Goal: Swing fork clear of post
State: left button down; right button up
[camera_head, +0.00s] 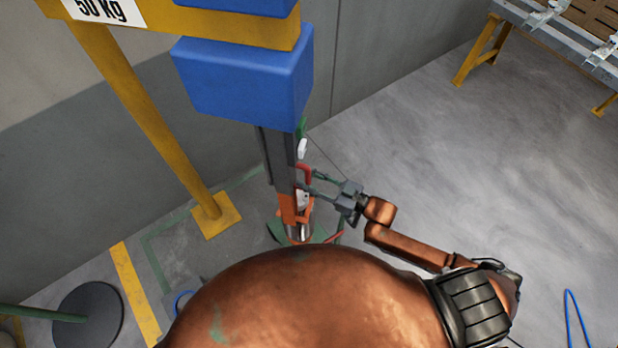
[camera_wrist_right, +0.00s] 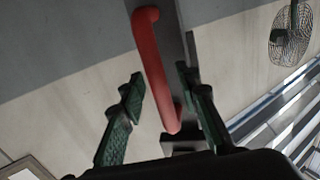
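A dark grey upright post (camera_head: 277,155) stands below a blue block in the head view. An orange part (camera_head: 288,208), perhaps the fork, sits at the post's lower end; its exact shape is partly hidden. A red bar handle (camera_head: 304,172) is on the post's right side. It also shows as a red handle in the right wrist view (camera_wrist_right: 158,70). My right gripper (camera_head: 314,182) is open beside the post, with its fingers on either side of the handle; in the wrist view a gap shows on both sides. My left gripper is not in view.
The blue block (camera_head: 244,82) and a yellow beam (camera_head: 150,22) marked 50 Kg overhang the post. A yellow leg (camera_head: 150,120) stands left. A dark disc (camera_head: 88,316) lies at lower left. A yellow-legged bench (camera_head: 480,52) is at upper right.

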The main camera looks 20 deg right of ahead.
grip_shut()
dwell(0.4)
dwell(0.4)
